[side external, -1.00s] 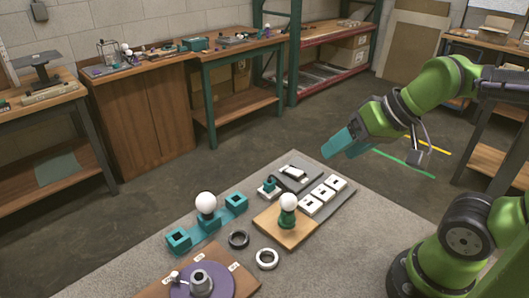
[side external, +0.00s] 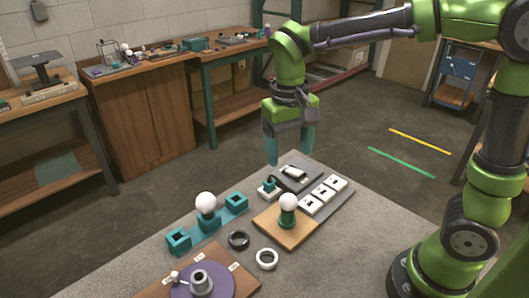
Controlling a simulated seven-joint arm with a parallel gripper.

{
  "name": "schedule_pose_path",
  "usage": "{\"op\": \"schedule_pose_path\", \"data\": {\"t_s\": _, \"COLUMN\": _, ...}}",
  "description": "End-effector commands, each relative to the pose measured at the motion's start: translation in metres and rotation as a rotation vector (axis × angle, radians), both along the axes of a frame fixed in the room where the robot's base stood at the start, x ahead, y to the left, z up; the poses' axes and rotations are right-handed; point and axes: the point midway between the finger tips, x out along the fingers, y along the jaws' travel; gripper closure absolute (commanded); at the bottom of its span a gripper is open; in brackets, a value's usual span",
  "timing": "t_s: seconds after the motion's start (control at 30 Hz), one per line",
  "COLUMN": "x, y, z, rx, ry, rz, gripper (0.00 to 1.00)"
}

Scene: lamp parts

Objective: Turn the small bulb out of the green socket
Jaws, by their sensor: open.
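The small white bulb (side external: 289,202) sits upright in the green socket (side external: 287,219), which stands on a wooden board (side external: 272,230) near the middle of the table. My gripper (side external: 290,160) points down with its teal fingers apart and empty. In the picture it is above the socket and toward the table's far side, clear of the bulb. The bulb's lower end is hidden inside the socket.
Left of the board, a larger white bulb (side external: 205,203) stands on a teal strip of square sockets (side external: 178,240). A black ring (side external: 238,240) and a white ring (side external: 267,259) lie in front. A grey tray (side external: 335,203) with white blocks is behind right. A purple disc (side external: 203,284) is at front left.

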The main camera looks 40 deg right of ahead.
Motion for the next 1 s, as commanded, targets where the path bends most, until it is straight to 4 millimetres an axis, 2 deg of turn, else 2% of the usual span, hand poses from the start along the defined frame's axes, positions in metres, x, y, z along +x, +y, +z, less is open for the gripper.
{"op": "schedule_pose_path", "data": {"t_s": 0.7, "x": -0.003, "y": -0.007, "z": -0.133, "rx": 0.001, "ry": 0.003, "rz": -0.001, "gripper": 0.28}}
{"op": "schedule_pose_path", "data": {"t_s": 0.83, "x": -0.003, "y": -0.007, "z": -0.149, "rx": 0.002, "ry": 0.002, "rz": -0.001, "gripper": 0.28}}
{"op": "schedule_pose_path", "data": {"t_s": 1.0, "x": -0.003, "y": -0.008, "z": -0.159, "rx": 0.002, "ry": -0.002, "rz": -0.001, "gripper": 0.28}}
